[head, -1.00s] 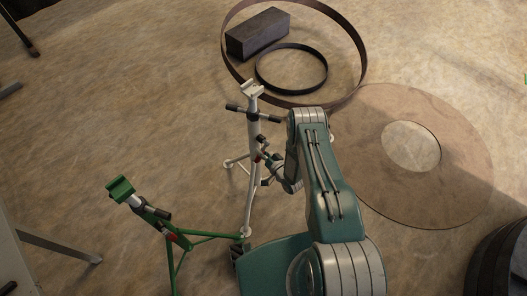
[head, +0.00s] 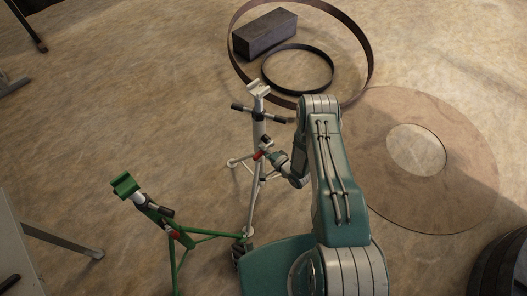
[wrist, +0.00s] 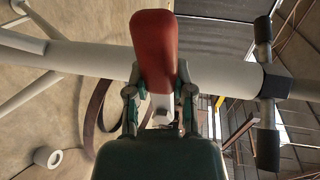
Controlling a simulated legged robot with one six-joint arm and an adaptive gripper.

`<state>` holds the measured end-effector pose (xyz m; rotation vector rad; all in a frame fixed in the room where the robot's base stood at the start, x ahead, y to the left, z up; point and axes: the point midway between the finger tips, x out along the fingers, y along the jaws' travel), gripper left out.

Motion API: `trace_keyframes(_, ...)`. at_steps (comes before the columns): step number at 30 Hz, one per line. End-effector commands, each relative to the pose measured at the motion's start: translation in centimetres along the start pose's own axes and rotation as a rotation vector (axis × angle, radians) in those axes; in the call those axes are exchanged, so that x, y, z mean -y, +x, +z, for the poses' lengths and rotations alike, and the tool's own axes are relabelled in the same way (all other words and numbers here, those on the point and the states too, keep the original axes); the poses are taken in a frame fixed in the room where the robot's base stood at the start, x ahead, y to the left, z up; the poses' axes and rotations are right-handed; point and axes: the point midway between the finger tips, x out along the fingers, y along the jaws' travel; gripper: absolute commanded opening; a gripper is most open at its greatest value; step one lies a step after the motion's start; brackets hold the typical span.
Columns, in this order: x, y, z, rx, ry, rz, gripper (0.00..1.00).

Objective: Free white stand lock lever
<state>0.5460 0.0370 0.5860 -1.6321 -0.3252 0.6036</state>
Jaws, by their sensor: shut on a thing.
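The white stand (head: 258,130) stands upright on its tripod legs, left of my arm in the head view. Its white post (wrist: 90,60) crosses the wrist view sideways. The red lock lever (wrist: 153,45) shows large in the wrist view, in front of the post; in the head view it is a small red spot (head: 258,155). My gripper (wrist: 156,78) is shut on the red lever, with one finger on each side of its lower part. In the head view my gripper (head: 268,155) is at the post's side, and its fingertips are too small to make out.
A green stand (head: 150,212) is close at left. A black cross handle (wrist: 268,90) juts from the white post. Behind lie a large rusty ring (head: 368,62), a smaller dark ring (head: 330,72) and a dark block (head: 265,33). A flat disc (head: 440,190) lies at right.

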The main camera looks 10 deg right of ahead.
Motion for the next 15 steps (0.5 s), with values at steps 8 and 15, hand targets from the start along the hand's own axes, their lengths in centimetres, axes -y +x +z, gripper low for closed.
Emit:
trace_keyframes(8,0.51,0.07,-0.52,0.003,0.062,-0.005,0.0)
trace_keyframes(15,0.52,0.05,-0.54,0.003,0.072,-0.004,0.0)
